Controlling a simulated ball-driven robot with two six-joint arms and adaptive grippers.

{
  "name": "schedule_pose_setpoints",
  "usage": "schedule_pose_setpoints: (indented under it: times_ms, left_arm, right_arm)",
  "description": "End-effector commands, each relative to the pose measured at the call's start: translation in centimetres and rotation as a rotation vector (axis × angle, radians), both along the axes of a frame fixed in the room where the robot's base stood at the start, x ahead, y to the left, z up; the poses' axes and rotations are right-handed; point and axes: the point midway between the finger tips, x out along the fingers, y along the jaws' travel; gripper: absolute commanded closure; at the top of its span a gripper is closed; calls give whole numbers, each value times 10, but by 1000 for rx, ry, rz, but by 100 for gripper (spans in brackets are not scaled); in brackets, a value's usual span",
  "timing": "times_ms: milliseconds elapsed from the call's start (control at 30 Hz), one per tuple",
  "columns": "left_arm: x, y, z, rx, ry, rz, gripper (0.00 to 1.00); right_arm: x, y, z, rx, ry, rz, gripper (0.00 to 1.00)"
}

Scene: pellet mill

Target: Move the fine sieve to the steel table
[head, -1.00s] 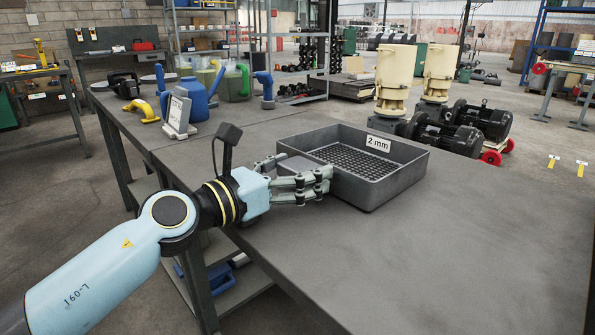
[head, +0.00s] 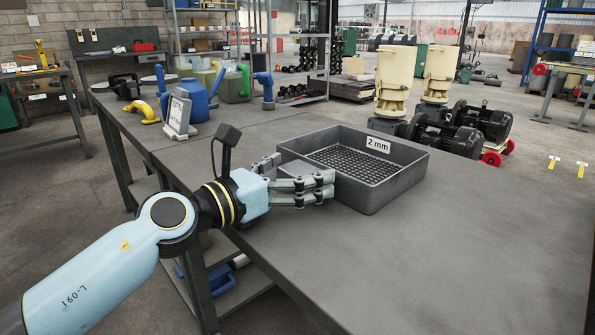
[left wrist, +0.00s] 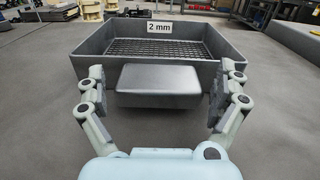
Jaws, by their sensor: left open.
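A grey square sieve (head: 390,191) with a mesh floor and a "2 mm" label sits on the dark grey table (head: 450,240). In the left wrist view the sieve (left wrist: 240,45) lies straight ahead, with its block-shaped handle (left wrist: 158,86) toward me. My left gripper (head: 300,183) is at the near left side of the sieve. Its fingers (left wrist: 158,100) are open, one on each side of the handle, with gaps showing between them and it. My right gripper is not in view.
A tilted display stand (head: 179,115), a blue can (head: 195,98), a green-handled jug (head: 236,82) and a yellow-handled tool (head: 142,110) stand at the table's far left. The table right of the sieve is clear. Cream pumps with black motors (head: 445,130) stand behind.

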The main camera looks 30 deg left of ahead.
Motion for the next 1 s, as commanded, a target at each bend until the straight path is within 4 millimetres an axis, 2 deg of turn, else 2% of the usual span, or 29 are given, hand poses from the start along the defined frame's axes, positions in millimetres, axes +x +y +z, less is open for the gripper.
schedule_pose_setpoints:
  times_ms: [1000]
  left_arm:
    - [-39, 14, 0, 2, 0, 0, 0]
  right_arm:
    - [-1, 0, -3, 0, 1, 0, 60]
